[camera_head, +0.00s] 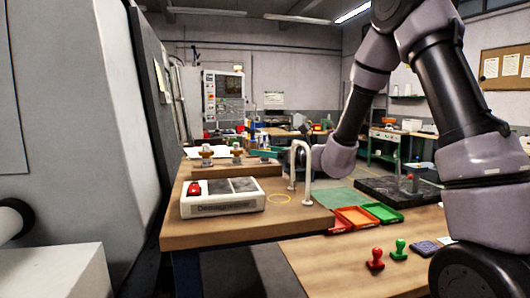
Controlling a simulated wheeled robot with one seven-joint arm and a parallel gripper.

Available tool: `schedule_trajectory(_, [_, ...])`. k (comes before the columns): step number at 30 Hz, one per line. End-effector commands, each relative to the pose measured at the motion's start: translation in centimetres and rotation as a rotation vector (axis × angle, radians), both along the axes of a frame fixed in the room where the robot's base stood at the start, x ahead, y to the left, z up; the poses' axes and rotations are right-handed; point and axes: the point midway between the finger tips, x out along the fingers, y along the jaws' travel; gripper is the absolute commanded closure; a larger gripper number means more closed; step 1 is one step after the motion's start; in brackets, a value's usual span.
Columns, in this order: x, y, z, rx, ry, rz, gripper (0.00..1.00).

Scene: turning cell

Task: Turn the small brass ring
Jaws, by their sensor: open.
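Two small fittings with brass-coloured parts stand on a raised wooden board at the back of the bench. One is the left fitting (206,153), the other the right fitting (237,153). At this size I cannot tell which one carries the small brass ring. My gripper (254,154) reaches in from the right, behind a white arch, and points left. Its teal fingers are open, close to the right of the right fitting. I cannot tell whether they touch it. The arch hides part of my wrist.
The white arch (306,175) stands upright on the bench. Red, orange and green trays (382,213) lie at right. Red and green stamps (375,260) stand on the nearer table.

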Motion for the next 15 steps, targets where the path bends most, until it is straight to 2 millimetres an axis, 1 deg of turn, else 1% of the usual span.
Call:
schedule_trajectory(3, [-0.01, -0.02, 0.01, 0.000, 0.000, 0.000, 0.26])
schedule_trajectory(4, [-0.01, -0.02, 0.01, 0.000, 0.000, 0.000, 0.33])
schedule_trajectory(5, [-0.01, -0.02, 0.01, 0.000, 0.000, 0.000, 0.45])
schedule_trajectory(6, [-0.01, -0.02, 0.02, 0.000, 0.000, 0.000, 0.60])
schedule_trajectory(8, [-0.01, -0.03, 0.02, 0.000, 0.000, 0.000, 0.83])
schedule_trajectory(9, [-0.01, -0.03, 0.02, 0.000, 0.000, 0.000, 0.98])
schedule_trajectory(10, [-0.01, -0.03, 0.02, 0.000, 0.000, 0.000, 1.00])
schedule_trajectory(15, [-0.04, 0.03, 0.08, 0.002, -0.001, -0.021, 1.00])
